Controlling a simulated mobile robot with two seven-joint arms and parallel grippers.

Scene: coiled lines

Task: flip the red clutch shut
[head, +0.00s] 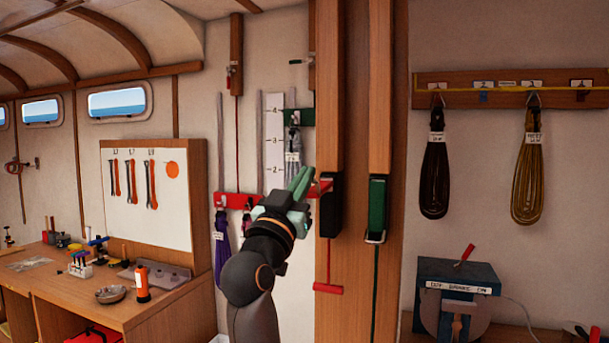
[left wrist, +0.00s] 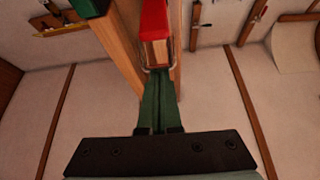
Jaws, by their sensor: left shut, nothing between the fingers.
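The red clutch (head: 324,186) is on the wooden post, and its red part sticks out to the left from a dark body. In the left wrist view the red clutch (left wrist: 154,20) is straight ahead of the fingers, with a wire loop at its near end. My left gripper (head: 303,179) is shut and empty, its green fingers pointing up just left of the clutch. In the left wrist view its fingertips (left wrist: 159,76) look very near the loop; I cannot tell whether they touch. My right gripper is not in view.
A green clutch (head: 377,205) is on the post just right of the red one. A red T-handle (head: 328,288) hangs below. A red rail (head: 228,200) with hanging coils is behind my left arm. Coiled lines (head: 434,175) hang at the right, above a blue machine (head: 455,285).

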